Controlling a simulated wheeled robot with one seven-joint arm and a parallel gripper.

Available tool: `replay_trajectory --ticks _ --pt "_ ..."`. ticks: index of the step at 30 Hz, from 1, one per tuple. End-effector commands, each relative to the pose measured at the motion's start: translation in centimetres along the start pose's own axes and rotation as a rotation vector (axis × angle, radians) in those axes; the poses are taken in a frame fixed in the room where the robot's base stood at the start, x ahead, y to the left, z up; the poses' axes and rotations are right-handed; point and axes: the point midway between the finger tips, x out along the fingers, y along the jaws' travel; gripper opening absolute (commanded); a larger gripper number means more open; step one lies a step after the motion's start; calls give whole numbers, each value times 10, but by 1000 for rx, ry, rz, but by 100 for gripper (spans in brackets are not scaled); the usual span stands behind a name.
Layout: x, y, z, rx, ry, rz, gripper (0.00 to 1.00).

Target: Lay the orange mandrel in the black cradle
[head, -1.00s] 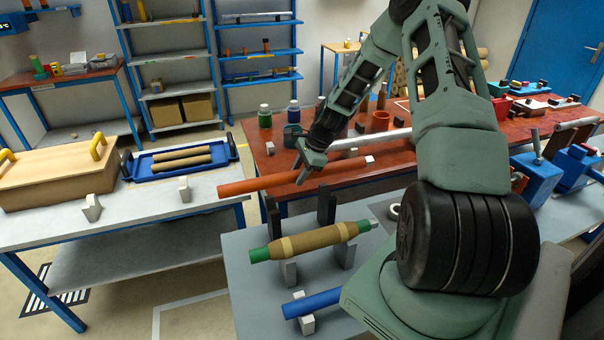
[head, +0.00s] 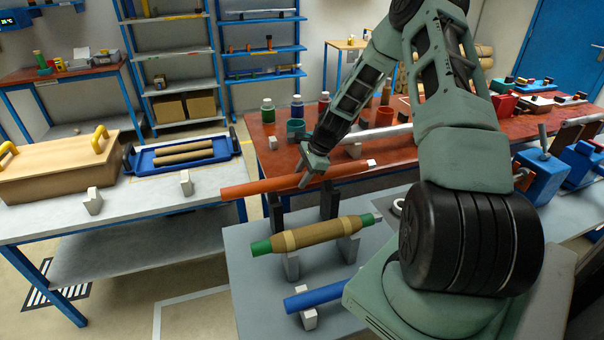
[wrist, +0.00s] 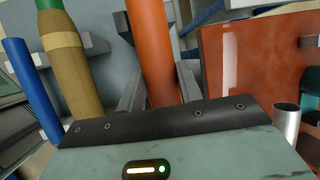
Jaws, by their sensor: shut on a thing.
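The orange mandrel (head: 268,184) is a long rod with a white right end, held roughly level in the head view. My gripper (head: 312,173) is shut on it right of its middle. The black cradle (head: 330,200) has two dark uprights on the grey table, just below the mandrel in the head view. I cannot tell whether the mandrel touches them.
A brown wound roll with green ends (head: 312,234) rests on grey supports in front of the cradle. A blue rod (head: 318,300) lies nearer. The red-brown table (head: 262,150) behind holds a silver rod (head: 388,133) and jars. A blue tray (head: 150,170) stands left.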

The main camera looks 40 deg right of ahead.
Motion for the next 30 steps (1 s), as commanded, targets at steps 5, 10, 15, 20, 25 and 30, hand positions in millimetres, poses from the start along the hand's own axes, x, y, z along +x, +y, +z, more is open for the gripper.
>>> replay_trajectory --ticks 5,10,15,20,25,30 --pt "13 2 -5 -1 0 -1 0" --pt "23 4 -10 -1 1 -2 0" --pt "32 6 -13 -1 1 -2 0" --pt "36 7 -15 0 0 -2 0" --pt "38 7 -16 0 0 -2 0" --pt "37 7 -16 -1 0 -2 0"
